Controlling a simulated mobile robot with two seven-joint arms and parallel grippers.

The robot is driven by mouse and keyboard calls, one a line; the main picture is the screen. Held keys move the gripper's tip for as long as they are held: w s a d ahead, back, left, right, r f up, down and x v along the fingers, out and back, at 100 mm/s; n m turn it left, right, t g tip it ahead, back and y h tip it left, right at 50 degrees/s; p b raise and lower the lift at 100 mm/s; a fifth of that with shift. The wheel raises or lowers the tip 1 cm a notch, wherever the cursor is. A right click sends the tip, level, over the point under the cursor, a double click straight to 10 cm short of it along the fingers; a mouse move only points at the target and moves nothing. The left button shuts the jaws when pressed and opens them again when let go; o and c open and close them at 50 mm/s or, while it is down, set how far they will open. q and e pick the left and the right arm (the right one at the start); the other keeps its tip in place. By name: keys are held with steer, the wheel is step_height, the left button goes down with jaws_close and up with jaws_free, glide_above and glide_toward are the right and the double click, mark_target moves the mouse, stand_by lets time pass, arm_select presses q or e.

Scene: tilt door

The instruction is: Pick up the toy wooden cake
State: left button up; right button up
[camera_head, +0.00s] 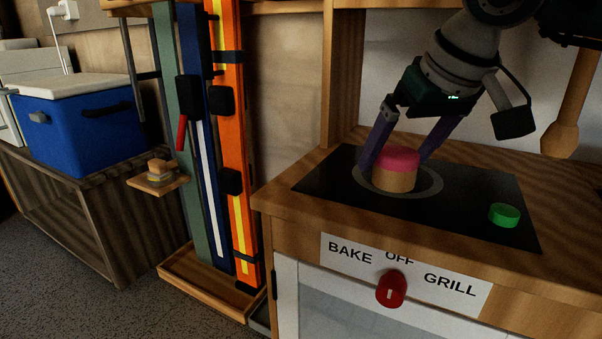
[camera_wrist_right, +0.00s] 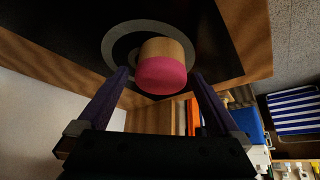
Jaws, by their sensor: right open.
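The toy wooden cake (camera_head: 396,172) is a round wooden cylinder with a pink top. It stands upright on the black stove top, inside a grey burner ring. My right gripper (camera_head: 396,158) is over it from above and behind, with one purple finger on each side of the cake. The fingers are open. In the right wrist view the cake (camera_wrist_right: 162,68) lies between and just beyond the fingertips of the right gripper (camera_wrist_right: 158,74), with gaps visible on both sides. My left gripper is not in view.
A green disc (camera_head: 504,215) lies on the stove top (camera_head: 450,226) at the right. A red knob (camera_head: 391,289) is on the front panel below. Skis (camera_head: 230,130) and a small shelf stand to the left, with a blue cooler (camera_head: 75,130) beyond. A wooden post (camera_head: 340,80) rises behind the stove.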

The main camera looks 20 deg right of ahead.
steer(key=shift+w+f, duration=0.25)
steer(key=shift+f, duration=0.15)
steer(key=c, duration=1.4)
